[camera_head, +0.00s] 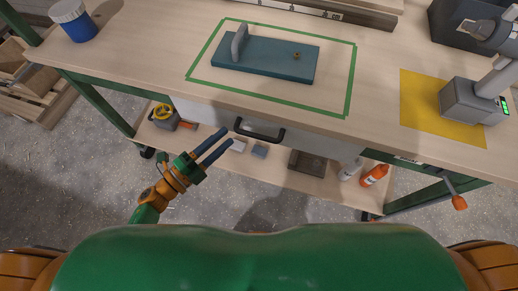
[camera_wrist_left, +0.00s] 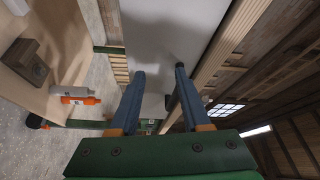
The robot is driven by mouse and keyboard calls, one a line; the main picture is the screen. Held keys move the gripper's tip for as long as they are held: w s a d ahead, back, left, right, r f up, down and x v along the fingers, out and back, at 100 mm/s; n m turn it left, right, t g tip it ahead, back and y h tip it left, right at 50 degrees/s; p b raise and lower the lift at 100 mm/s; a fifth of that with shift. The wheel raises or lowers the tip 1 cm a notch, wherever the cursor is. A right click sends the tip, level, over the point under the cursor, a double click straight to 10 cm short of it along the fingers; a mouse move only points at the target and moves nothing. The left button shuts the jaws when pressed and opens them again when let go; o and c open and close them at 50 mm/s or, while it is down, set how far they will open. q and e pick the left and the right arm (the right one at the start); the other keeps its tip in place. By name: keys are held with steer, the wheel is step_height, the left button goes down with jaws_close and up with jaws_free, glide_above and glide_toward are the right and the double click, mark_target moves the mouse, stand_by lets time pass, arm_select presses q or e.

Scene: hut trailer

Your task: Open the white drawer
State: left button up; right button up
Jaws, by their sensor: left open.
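The white drawer (camera_head: 205,114) is set under the workbench top, and its front looks closed. Its black bar handle (camera_head: 260,130) is at the middle of the front. In the left wrist view, the pale panel of the drawer front (camera_wrist_left: 165,28) fills the upper middle. My left gripper (camera_head: 227,136) is open and empty, with its blue fingertips just left of the handle and apparently apart from it. The two fingers also show spread in the left wrist view (camera_wrist_left: 159,72). My right gripper is not in view.
The wooden workbench top (camera_head: 375,60) carries a blue fixture (camera_head: 275,58) inside a green tape frame and a grey device on a yellow mat (camera_head: 420,108). The lower shelf holds an orange bottle (camera_head: 374,175), a white bottle and a brown box (camera_head: 305,162). An orange-tipped lever (camera_head: 459,202) sticks out at right.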

mark_target(257, 135)
arm_select(q)
steer(key=d+r+m+g+h, duration=0.1)
steer(key=d+m, duration=0.1)
steer(key=d+r+m+g+h, duration=0.1)
steer(key=d+m+g, duration=0.1)
steer(key=d+m, duration=0.1)
steer(key=d+r+m+g+h+p, duration=0.1)
steer(key=d+m+h, duration=0.1)
steer(key=d, duration=0.1)
steer(key=shift+s+d+r, duration=0.25)
steer(key=shift+s+r, duration=0.05)
steer(key=shift+s, duration=0.05)
steer(key=shift+w+d, duration=0.15)
steer(key=shift+d, duration=0.2)
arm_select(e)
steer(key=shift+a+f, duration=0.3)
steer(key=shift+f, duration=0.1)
arm_select(q)
steer(key=shift+c, duration=0.3)
jaws_close()
steer(key=shift+f, duration=0.1)
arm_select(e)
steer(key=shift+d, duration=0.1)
